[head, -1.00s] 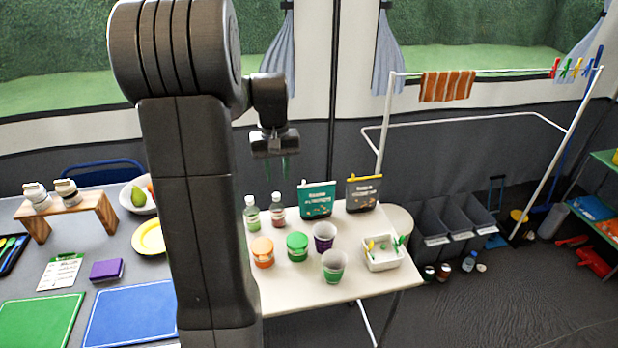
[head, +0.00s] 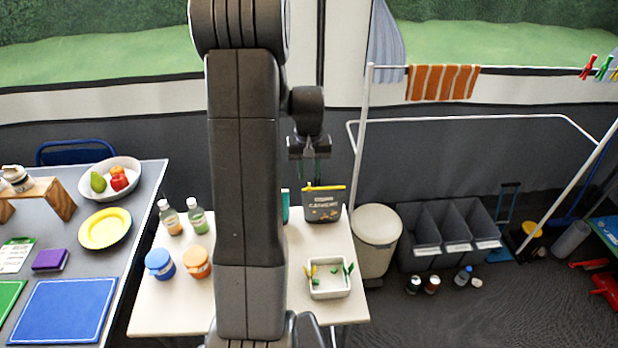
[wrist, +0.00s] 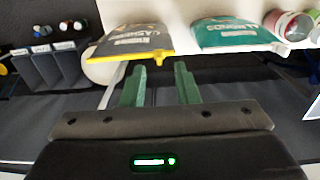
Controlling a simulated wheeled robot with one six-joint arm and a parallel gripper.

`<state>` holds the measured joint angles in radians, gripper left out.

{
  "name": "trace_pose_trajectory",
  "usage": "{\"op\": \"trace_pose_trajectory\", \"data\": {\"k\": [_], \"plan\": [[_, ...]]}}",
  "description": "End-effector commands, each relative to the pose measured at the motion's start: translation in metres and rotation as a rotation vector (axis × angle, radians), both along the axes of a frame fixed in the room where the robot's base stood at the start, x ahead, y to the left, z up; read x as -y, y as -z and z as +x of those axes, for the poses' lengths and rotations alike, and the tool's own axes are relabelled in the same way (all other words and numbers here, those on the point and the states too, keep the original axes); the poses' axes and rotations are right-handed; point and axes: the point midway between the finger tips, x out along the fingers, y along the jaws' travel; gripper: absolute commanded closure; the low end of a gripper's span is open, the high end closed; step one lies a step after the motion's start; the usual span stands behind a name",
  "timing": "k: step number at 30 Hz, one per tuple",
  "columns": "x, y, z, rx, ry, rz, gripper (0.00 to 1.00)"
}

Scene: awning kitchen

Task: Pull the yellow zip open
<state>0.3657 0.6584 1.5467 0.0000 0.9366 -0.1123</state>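The yellow zip (head: 326,188) runs along the top edge of a grey pouch (head: 322,207) standing at the back of the cream table. In the wrist view the yellow zip (wrist: 135,57) crosses just beyond my fingertips, at the edge of the grey pouch (wrist: 140,38). My gripper (head: 309,172) is above the pouch in the head view. In the wrist view my gripper (wrist: 159,68) has its two green fingers apart with nothing between them. I cannot tell whether the left finger touches the zip.
A teal pouch (wrist: 230,33) stands beside the grey one, mostly hidden by my arm in the head view. A white tray (head: 330,291) with small clips is in front. A round bin (head: 376,240) stands right of the table (head: 165,318), near a drying rack (head: 359,150).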

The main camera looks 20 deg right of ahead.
Motion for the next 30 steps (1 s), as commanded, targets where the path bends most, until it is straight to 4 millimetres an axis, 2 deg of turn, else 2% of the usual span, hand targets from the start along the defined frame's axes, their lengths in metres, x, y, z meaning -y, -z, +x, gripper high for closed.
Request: {"op": "trace_pose_trajectory", "data": {"k": [3,7,18,22,23,30], "plan": [[0.0,0.018,-0.001,-0.004,0.0,0.001,0.72],[0.0,0.029,0.0,-0.002,0.0,0.001,0.72],[0.0,0.034,0.0,0.0,0.0,0.0,0.72],[0.0,0.033,0.0,0.0,0.0,0.0,0.97],[0.0,0.033,0.0,0.0,0.0,0.0,1.0],[0.0,0.033,0.0,0.0,0.0,0.0,1.0]]}}
